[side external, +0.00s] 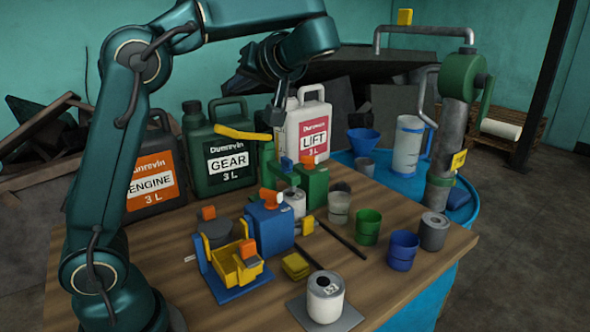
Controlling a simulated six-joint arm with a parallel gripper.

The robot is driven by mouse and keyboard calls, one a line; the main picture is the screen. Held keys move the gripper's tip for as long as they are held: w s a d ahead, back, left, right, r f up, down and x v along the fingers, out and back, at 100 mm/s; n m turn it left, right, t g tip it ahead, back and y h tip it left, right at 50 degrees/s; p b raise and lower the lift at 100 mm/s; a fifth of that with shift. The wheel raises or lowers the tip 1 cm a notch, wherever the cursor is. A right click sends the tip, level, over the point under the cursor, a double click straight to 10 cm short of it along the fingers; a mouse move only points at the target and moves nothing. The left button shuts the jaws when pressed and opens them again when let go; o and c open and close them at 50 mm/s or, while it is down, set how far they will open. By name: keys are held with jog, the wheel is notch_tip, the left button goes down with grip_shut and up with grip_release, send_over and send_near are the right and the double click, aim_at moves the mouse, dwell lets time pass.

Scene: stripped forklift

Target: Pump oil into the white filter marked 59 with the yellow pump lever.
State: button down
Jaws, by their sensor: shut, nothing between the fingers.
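A white filter (325,297) stands upright on a grey plate at the front of the table; its dark number is too small to read surely. Another white cylinder (295,203) stands farther back by the green pump-like device (313,186). A yellow lever-like bar (240,132) stretches in front of the GEAR can, tilted slightly down to the right; what it joins is unclear. My gripper (279,118) points down just right of and above the bar's right end. It is shut and empty. I cannot tell whether it touches the bar.
ENGINE (154,178), GEAR (228,160) and LIFT (314,130) cans line the back. A blue block (270,228), a blue-yellow holder (236,265), green (368,226) and blue (402,250) cups crowd the middle. A drum pump (458,95) with a yellow-gripped crank stands right.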

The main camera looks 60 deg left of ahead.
jog(key=w+f+g+y, duration=0.1)
jog(key=w+f, duration=0.2)
jog(key=w, duration=0.2)
jog(key=shift+w+d+f+y, duration=0.25)
jog(key=shift+d+f+y, duration=0.15)
jog(key=shift+a, duration=0.1)
send_over(244, 133)
jog(key=s+d, duration=0.1)
jog(key=d, duration=0.1)
notch_tip(244, 133, down, 2)
jog(key=f, duration=0.1)
jog(key=s+f, duration=0.2)
jog(key=shift+a+f, duration=0.1)
jog(key=shift+f, duration=0.2)
